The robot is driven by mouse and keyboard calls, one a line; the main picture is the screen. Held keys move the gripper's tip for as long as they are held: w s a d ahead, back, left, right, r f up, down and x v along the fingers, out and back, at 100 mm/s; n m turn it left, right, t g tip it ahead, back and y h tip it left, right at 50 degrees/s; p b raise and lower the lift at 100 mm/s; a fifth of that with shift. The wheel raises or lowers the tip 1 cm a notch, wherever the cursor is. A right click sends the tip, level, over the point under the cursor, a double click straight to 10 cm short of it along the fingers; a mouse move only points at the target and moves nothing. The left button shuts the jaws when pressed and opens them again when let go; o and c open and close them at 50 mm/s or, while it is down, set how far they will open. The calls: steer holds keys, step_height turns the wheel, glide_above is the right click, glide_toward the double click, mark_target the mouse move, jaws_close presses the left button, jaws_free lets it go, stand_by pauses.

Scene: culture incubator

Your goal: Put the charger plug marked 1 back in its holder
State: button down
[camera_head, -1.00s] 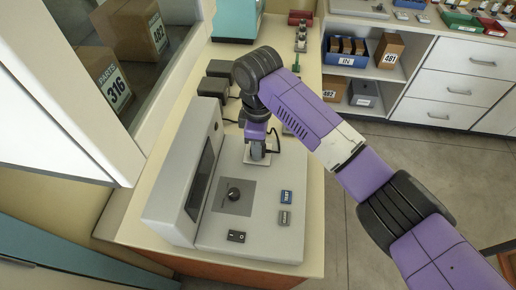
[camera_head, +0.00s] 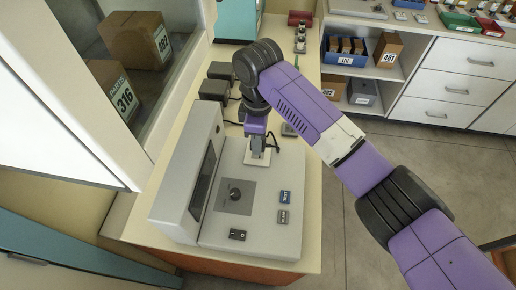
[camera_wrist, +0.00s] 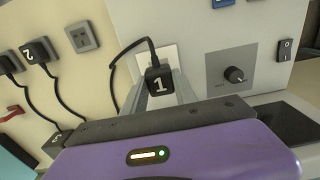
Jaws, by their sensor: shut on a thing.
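The black charger plug marked 1 (camera_wrist: 159,85) is between the fingers of my gripper (camera_wrist: 152,94) in the wrist view. Its black cable loops up and left. Behind it is a white square plate (camera_wrist: 142,58) on the grey device; whether the plug is seated in it cannot be told. In the head view my gripper (camera_head: 257,146) points down over this white plate (camera_head: 258,158). A bare grey square holder (camera_wrist: 81,37) is on the cream counter, beside the plug marked 2 (camera_wrist: 38,50).
The grey device (camera_head: 245,215) has a knob (camera_head: 235,194), a rocker switch (camera_head: 237,234) and two small buttons. Black boxes (camera_head: 214,89) with cables stand behind it. A further plug (camera_wrist: 9,62) is at the wrist view's left. A glass-fronted cabinet with numbered boxes (camera_head: 123,97) is at left.

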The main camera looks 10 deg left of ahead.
steer(key=shift+r+p, duration=0.95)
steer(key=shift+r, duration=0.3)
steer(key=shift+f, duration=0.1)
